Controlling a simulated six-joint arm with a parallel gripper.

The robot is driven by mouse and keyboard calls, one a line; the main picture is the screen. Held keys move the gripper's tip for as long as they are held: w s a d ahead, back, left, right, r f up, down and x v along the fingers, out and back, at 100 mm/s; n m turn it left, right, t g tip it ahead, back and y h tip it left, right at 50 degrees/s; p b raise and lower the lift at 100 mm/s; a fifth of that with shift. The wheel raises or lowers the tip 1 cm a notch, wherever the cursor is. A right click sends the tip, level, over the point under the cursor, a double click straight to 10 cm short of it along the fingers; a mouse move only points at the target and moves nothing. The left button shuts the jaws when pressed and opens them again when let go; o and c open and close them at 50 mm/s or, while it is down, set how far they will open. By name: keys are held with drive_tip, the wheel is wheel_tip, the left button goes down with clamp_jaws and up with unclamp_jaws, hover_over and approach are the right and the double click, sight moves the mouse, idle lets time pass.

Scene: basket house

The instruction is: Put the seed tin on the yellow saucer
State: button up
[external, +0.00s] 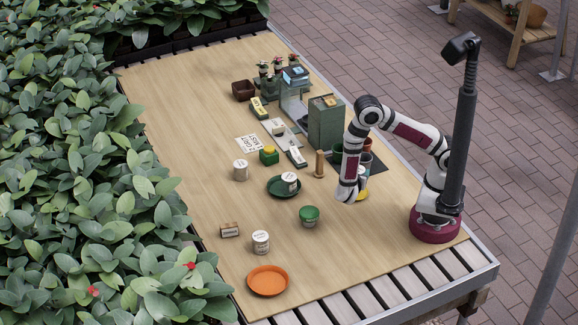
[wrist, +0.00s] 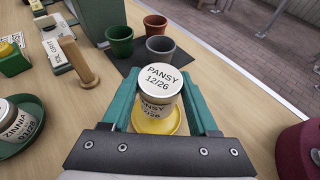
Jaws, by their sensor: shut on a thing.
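My gripper (wrist: 160,103) is shut on a white seed tin (wrist: 159,80) labelled PANSY 12/26, with a green finger on each side. The tin is upright and in line with the yellow saucer (wrist: 172,124). The saucer's rim shows around the tin's lower part; I cannot tell whether the tin touches it. In the external view my gripper (external: 347,193) is low over the right side of the table, with a bit of the yellow saucer (external: 363,195) showing beside it. The held tin is mostly hidden there.
A green saucer (external: 274,192) holds a ZINNIA tin (wrist: 14,119). A wooden peg (external: 319,164) stands nearby. Pots (wrist: 157,27) sit on a dark mat behind the yellow saucer.

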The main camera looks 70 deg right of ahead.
wheel_tip(320, 180, down, 3)
drive_tip(key=shift+f, duration=0.15)
drive_tip(key=shift+f, duration=0.15)
drive_tip(key=o, duration=1.4)
drive_tip(key=shift+c, duration=0.2)
